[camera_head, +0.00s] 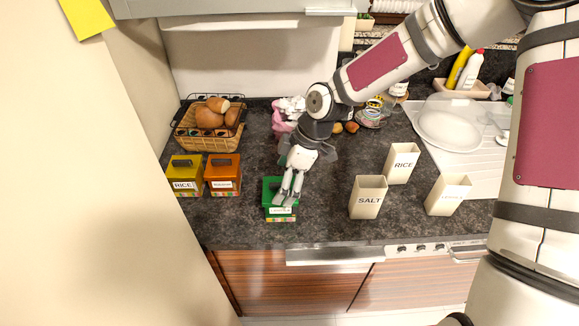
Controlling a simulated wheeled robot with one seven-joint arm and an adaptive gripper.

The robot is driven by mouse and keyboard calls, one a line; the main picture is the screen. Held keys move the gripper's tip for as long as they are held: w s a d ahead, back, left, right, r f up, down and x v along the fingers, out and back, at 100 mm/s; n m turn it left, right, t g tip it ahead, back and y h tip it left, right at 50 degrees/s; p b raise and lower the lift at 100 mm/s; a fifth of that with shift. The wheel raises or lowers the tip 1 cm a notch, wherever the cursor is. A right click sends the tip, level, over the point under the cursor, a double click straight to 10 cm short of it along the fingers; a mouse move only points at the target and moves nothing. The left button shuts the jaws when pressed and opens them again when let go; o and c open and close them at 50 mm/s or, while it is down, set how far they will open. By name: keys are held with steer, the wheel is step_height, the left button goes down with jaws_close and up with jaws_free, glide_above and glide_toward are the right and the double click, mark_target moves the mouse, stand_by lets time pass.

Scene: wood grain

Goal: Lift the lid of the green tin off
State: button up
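The green tin (271,211) stands near the front edge of the dark worktop. It has a green lid and a white label on its front with small lettering. My gripper (286,201) points down over the tin, and its two fingers reach the lid from above. A narrow gap shows between the fingers. The fingers cover the middle of the lid, so its handle is hidden. I cannot tell whether the fingers are closed on a handle. The lid appears to sit on the tin.
A yellow tin (185,175) and an orange tin (222,174) stand to the left. Cream canisters stand to the right: the SALT one (367,198), the RICE one (402,164) and another (447,195). A bread basket (193,140) is behind left. Worktop beside the green tin is clear.

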mark_target(280, 184)
steer(key=shift+x, duration=0.85)
steer(key=c, duration=1.4)
steer(key=shift+r, duration=0.2)
steer(key=shift+r+p, duration=0.55)
steer(key=shift+r, duration=0.5)
steer(key=shift+r+p, duration=0.8)
steer(key=shift+r, duration=1.2)
